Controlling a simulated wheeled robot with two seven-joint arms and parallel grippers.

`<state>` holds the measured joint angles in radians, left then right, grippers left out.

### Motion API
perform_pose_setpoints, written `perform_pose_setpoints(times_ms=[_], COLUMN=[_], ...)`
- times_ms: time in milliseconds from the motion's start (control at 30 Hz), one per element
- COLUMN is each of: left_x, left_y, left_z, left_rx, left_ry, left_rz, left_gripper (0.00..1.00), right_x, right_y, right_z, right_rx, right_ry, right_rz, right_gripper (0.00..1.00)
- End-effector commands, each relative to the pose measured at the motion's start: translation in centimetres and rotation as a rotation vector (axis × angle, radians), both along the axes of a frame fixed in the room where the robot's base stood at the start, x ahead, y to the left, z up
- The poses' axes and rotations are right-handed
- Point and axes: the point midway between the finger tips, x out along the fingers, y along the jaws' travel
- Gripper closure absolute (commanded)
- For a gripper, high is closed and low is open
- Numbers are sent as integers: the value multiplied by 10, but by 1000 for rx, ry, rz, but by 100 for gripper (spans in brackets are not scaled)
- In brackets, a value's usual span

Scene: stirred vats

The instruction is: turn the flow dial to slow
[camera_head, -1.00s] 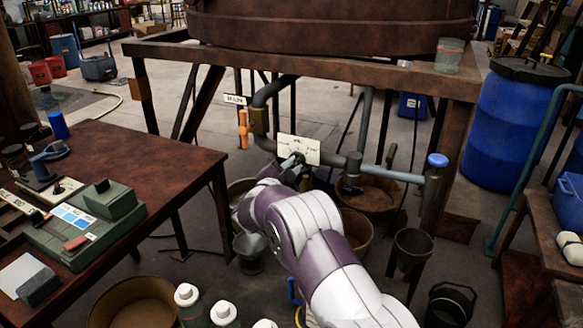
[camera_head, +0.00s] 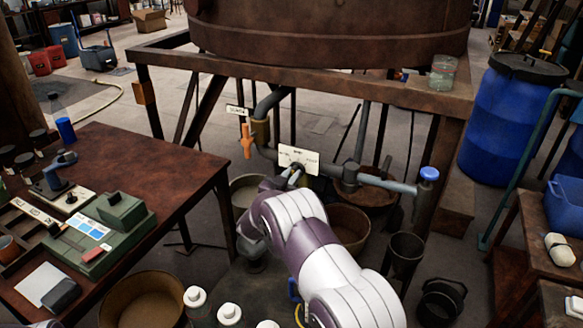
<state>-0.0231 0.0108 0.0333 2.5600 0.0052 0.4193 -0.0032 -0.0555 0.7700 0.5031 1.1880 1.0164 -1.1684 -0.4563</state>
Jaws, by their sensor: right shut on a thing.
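A white label plate (camera_head: 298,159) is mounted on the pipework under the big brown vat; its lettering is too small to read surely. The flow dial (camera_head: 296,172) is just below the plate, mostly hidden, so its setting cannot be read. My right arm reaches up from the bottom. My right gripper (camera_head: 292,180) is at the dial, shut on it, with its fingers largely hidden by my wrist.
An orange-handled valve (camera_head: 247,140) hangs left of the plate, and a blue-capped pipe (camera_head: 428,175) is to its right. Buckets and basins stand below. A dark red table (camera_head: 150,155) is at the left, a blue barrel (camera_head: 510,120) at the right.

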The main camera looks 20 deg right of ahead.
Motion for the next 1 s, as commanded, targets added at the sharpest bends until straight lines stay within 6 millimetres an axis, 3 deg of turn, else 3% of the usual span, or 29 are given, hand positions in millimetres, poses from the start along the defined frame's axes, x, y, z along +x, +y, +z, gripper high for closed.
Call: perform_pose_setpoints(times_ms=[33,400,1000], left_x=[0,0,0], left_y=[0,0,0], left_z=[10,38,60], left_rx=[0,0,0], left_ry=[0,0,0], left_rz=[0,0,0], left_gripper=[0,0,0], right_x=[0,0,1], right_y=[0,1,1], right_z=[4,2,-1], right_rx=[-28,-261,-549], right_ry=[36,296,620], right_rz=[0,0,1], right_gripper=[100,100,100])
